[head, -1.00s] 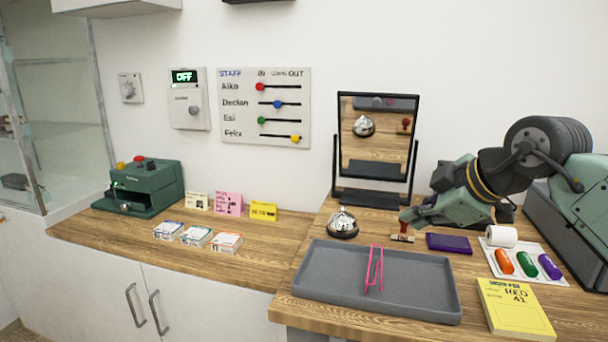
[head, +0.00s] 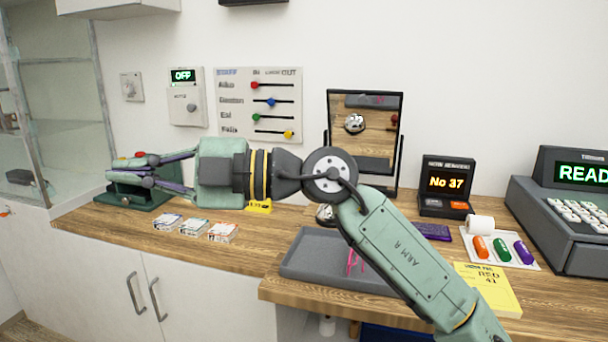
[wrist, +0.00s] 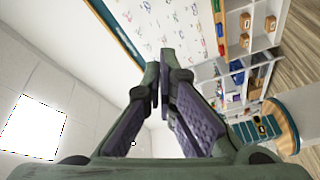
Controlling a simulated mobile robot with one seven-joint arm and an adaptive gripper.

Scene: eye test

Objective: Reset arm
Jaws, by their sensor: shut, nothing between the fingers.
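My gripper (head: 112,174) is shut and empty. In the head view my arm reaches up from the lower right, and the gripper points left, level, in front of the green machine (head: 125,195) on the left counter. The gripper covers part of that machine. In the wrist view my fingers (wrist: 160,62) come together at the tips with nothing between them. Behind them are a whiteboard with marks (wrist: 170,25) and white shelves (wrist: 250,50).
The grey tray (head: 300,262) holds a pink item (head: 354,262). My arm partly hides the tray, bell (head: 325,214) and mirror (head: 367,100). A No 37 display (head: 446,185), a register (head: 580,205), coloured markers (head: 500,248) and a yellow book (head: 487,285) stand right.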

